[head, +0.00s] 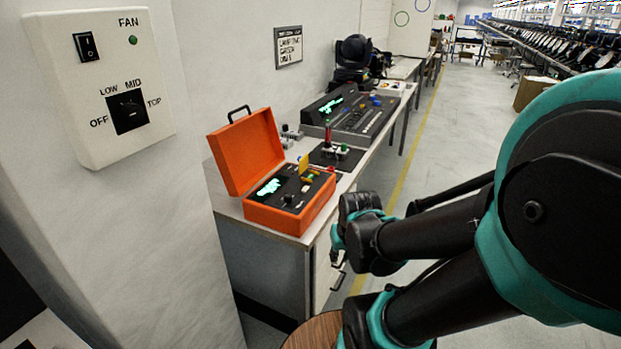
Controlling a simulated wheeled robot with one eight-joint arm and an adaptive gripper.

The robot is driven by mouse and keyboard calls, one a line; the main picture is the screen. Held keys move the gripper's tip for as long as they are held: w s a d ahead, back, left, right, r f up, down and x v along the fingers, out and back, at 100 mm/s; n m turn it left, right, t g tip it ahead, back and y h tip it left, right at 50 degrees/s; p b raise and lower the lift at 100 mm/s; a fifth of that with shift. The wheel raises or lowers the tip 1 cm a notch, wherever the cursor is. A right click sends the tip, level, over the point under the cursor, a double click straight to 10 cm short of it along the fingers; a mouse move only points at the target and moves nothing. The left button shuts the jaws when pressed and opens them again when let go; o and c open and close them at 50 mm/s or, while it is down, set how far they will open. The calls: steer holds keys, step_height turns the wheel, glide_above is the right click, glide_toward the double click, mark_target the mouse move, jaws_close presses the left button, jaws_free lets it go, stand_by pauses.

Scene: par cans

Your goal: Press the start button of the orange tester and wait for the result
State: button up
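The orange tester (292,216) is an open case on the near end of the workbench, with its orange lid (246,152) raised at the back left. Its dark panel carries a lit green screen (269,187) and several small coloured parts. I cannot tell which part is the start button. My black and teal arm fills the right side, to the right of the tester and apart from it. My gripper's fingers cannot be made out.
A fan switch box (105,80) is on the near left wall. Behind the tester are a small board (337,157) with red and green parts and a mixing console (362,117). A round brown top (313,334) is at the bottom. The aisle (440,130) beyond is clear.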

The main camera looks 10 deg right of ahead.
jaws_close()
stand_by(0.5)
stand_by(0.6)
